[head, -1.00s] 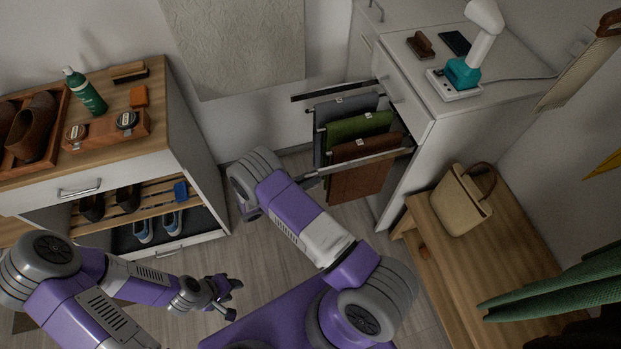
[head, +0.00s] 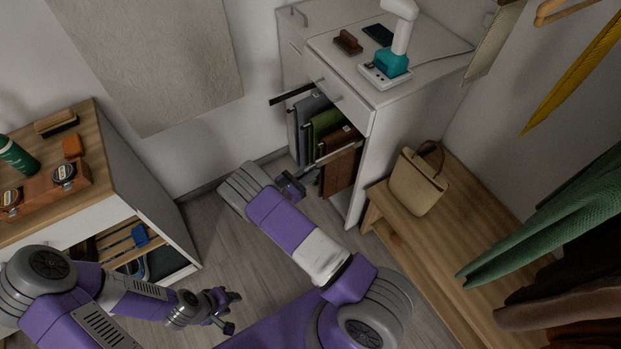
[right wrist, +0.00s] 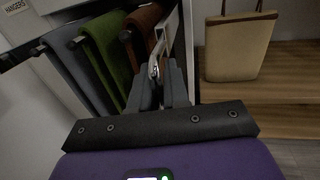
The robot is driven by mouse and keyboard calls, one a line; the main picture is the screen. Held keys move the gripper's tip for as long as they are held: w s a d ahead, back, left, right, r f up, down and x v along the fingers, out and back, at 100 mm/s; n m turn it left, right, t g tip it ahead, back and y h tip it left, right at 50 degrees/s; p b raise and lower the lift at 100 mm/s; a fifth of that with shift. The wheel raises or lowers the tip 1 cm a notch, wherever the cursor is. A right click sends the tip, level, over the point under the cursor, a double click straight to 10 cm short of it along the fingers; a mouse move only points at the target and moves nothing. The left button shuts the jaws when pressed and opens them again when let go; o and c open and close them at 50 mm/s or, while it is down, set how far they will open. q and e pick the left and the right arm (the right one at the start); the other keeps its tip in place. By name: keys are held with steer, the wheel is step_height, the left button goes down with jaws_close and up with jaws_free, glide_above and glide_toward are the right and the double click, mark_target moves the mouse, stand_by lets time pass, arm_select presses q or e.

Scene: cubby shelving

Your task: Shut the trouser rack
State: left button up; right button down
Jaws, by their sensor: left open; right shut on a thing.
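The trouser rack (head: 338,153) is partly out of the white cabinet (head: 369,145), with grey (head: 311,108), green (head: 324,121) and brown (head: 341,166) trousers hanging on it. In the right wrist view, the same grey (right wrist: 75,72), green (right wrist: 110,58) and brown (right wrist: 147,28) trousers hang close ahead. My right gripper (right wrist: 160,76) is shut on the rack's front rail; in the head view its fingertips (head: 312,174) are partly hard to make out beside the brown trousers. My left gripper (head: 230,308) is open and empty, low over the floor, far from the rack.
A wooden bench (head: 456,215) with a beige bag (head: 417,184) stands right of the cabinet. A shoe cabinet (head: 117,189) stands at left. An appliance (head: 392,62) stands on the cabinet top. Grey floor between the cabinets is free.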

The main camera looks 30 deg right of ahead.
steer(key=c, duration=1.2)
jaws_free()
steer(key=p+v, duration=0.1)
steer(key=v, duration=0.6)
steer(key=shift+a, duration=0.35)
steer(key=shift+c, duration=0.3)
